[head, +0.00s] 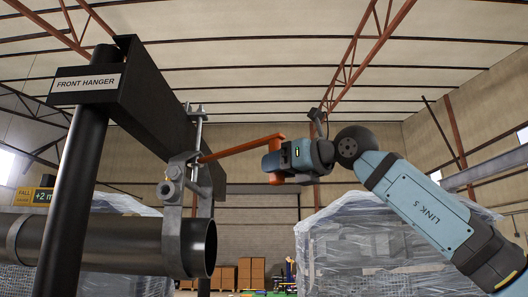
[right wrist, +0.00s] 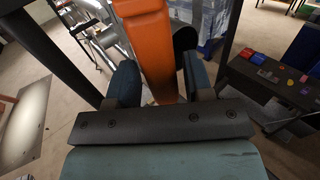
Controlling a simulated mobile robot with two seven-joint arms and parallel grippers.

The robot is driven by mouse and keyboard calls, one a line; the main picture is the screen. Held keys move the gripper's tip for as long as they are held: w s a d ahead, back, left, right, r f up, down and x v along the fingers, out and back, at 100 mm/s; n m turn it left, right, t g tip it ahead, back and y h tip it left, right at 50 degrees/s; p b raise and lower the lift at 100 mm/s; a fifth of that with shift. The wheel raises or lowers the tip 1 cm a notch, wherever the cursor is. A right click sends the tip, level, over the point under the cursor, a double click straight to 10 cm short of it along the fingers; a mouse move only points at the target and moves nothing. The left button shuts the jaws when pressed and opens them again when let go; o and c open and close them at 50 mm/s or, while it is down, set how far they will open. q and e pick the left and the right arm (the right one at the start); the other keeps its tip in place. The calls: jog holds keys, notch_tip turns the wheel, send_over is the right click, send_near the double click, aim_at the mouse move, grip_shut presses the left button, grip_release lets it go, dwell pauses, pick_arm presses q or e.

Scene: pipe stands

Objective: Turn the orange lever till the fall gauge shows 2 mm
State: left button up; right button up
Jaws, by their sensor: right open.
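The orange lever (head: 240,146) runs from the threaded rod of the pipe hanger (head: 176,190) up to the right, and its handle end points down. My right gripper (head: 276,160) is at the handle end, with its jaws open on either side of it. In the right wrist view the orange lever (right wrist: 148,50) lies between the two open fingers (right wrist: 160,85), with a gap showing at the right finger. The fall gauge (head: 42,196) is a yellow and black display at the left; it reads "+2 m", its right end hidden by the black post. My left gripper is not in view.
A black post (head: 72,200) and beam labelled FRONT HANGER (head: 88,83) stand left of the lever. A dark pipe (head: 120,243) hangs in the clamp below. Wrapped pallets (head: 370,245) stand behind. A dark table (right wrist: 265,90) with small coloured items is at the right.

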jog(key=b+v, duration=0.4)
jog(key=v, duration=0.3)
dwell(0.4)
